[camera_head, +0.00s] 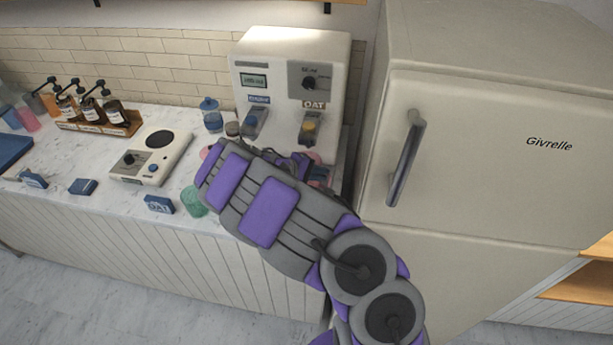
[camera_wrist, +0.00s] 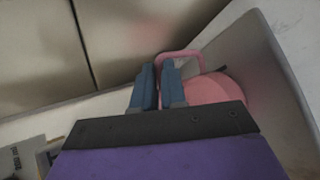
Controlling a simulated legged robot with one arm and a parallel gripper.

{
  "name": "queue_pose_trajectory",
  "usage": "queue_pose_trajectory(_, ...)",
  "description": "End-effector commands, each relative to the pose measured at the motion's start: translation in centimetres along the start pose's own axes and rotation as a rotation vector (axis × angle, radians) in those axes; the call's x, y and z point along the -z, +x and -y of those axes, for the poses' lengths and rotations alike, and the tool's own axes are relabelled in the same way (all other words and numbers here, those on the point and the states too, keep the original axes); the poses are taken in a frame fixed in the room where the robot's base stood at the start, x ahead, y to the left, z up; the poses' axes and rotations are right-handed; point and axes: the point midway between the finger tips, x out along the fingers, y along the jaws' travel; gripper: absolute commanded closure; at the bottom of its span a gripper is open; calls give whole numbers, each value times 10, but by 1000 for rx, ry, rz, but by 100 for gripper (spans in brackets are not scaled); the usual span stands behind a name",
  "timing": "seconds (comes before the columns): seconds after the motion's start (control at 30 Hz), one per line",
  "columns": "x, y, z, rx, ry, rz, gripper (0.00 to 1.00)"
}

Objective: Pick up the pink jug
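The pink jug (camera_wrist: 222,86) shows in the wrist view just beyond my gripper (camera_wrist: 159,82), right of its fingers, with a looped handle (camera_wrist: 182,54) on its left. The two blue fingers are close together with a narrow gap. The near side of the handle runs between or just behind the fingertips; I cannot tell whether they press on it. In the head view, my forearm hides most of the gripper and jug. Small pink patches (camera_head: 318,174) show beside the arm's end, under the dispenser machine (camera_head: 291,80).
The fridge (camera_head: 480,130) stands close to the right of the machine. On the counter (camera_head: 120,204) are a green cup (camera_head: 194,201), blue blocks, a scale-like device (camera_head: 150,158) and a bottle rack (camera_head: 124,128). A blue-lidded jar (camera_head: 211,115) stands left of the machine.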

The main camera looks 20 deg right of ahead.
Motion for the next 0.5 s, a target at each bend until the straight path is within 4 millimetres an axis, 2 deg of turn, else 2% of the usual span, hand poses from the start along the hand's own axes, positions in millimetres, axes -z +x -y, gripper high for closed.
queue_pose_trajectory(0.17, 0, 5, 2, 9, -1, 1, 100)
queue_pose_trajectory(0.5, 1, 2, 5, 8, -3, 5, 100)
